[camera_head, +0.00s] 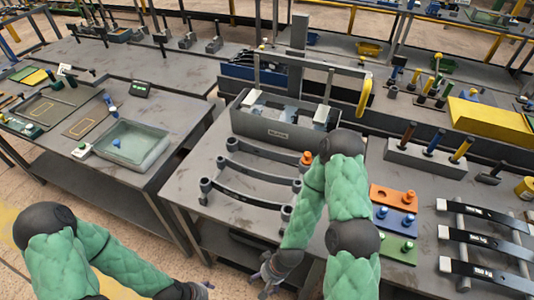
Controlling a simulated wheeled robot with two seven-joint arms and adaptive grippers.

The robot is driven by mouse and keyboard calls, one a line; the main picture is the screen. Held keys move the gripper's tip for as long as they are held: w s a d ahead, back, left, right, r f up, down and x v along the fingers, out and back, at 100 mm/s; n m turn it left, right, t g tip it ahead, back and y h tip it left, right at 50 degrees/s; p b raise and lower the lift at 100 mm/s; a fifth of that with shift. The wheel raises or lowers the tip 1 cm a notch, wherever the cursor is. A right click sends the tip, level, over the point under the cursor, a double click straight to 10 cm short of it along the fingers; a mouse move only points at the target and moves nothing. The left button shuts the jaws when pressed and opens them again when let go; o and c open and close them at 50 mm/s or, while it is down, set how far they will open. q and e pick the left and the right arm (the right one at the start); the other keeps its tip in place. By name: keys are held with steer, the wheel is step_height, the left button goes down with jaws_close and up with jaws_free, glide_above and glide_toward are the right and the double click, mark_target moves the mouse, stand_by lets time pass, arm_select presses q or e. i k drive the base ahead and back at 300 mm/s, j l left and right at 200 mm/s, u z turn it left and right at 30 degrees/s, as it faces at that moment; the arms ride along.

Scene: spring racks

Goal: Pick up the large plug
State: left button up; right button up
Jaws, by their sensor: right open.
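I cannot tell for certain which item is the large plug. Several plug-like pieces show: an orange knob (307,158) beside my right arm, and small pegs on the orange plate (392,196), blue plate (394,220) and green plate (398,247). My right gripper (267,279) is open and empty, low at the table's front edge, apart from all these pieces. My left gripper (203,289) shows only partly at the bottom edge, in front of the left table; its jaws are unclear.
Curved black spring bars (250,175) lie on the table's left part. A grey bin (283,125) stands behind them. A rack of black bars (485,240) is at the right. A glass tray (130,143) sits on the left table. A gap separates the two tables.

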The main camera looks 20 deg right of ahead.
mark_target(407, 199)
steer(key=k+l+z, duration=0.3)
steer(key=k+l, duration=0.15)
steer(key=l, duration=0.3)
steer(key=k+l+z, duration=0.2)
steer(key=l, duration=0.2)
